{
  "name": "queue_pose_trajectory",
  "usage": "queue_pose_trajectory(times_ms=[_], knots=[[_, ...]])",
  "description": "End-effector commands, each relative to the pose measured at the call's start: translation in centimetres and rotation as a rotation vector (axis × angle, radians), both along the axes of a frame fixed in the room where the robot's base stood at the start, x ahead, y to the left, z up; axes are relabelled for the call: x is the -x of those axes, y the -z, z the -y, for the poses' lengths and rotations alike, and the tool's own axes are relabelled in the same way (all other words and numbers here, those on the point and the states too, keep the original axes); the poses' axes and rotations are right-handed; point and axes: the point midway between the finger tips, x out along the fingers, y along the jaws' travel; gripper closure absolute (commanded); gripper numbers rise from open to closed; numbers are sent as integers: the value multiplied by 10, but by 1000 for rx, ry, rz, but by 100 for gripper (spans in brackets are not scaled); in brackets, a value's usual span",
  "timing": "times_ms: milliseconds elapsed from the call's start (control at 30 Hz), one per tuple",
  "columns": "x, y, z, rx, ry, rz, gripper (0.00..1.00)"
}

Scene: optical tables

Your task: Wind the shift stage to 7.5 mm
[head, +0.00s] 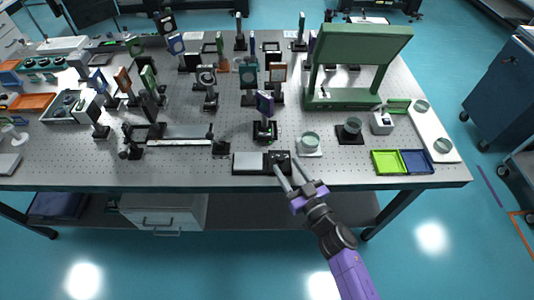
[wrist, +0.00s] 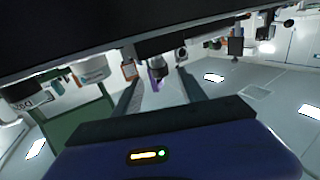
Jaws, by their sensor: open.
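What looks like the shift stage is a low unit with a pale flat plate (head: 249,163) and a black block (head: 279,158) at its right end, at the table's front edge. My gripper (head: 287,166) reaches in from the front right, its fingers spread at the black block. In the wrist view my open fingers (wrist: 161,80) stand either side of a dark round part (wrist: 160,69) with purple beside it. I cannot tell whether that part is the stage's knob or whether the fingers touch it. No scale or reading is legible.
A mount with a dark plate (head: 265,104) stands just behind the stage. A round glass piece (head: 310,142) on a pale base is close to its right. Green (head: 386,162) and blue (head: 417,162) trays lie further right. Many optic mounts crowd the left and back.

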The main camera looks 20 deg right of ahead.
Motion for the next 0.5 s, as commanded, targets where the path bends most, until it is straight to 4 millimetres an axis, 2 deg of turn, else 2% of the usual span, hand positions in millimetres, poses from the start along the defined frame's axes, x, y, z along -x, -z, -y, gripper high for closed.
queue_pose_trajectory(times_ms=[500], knots=[[-67, 0, -9, 1, -1, 2, 51]])
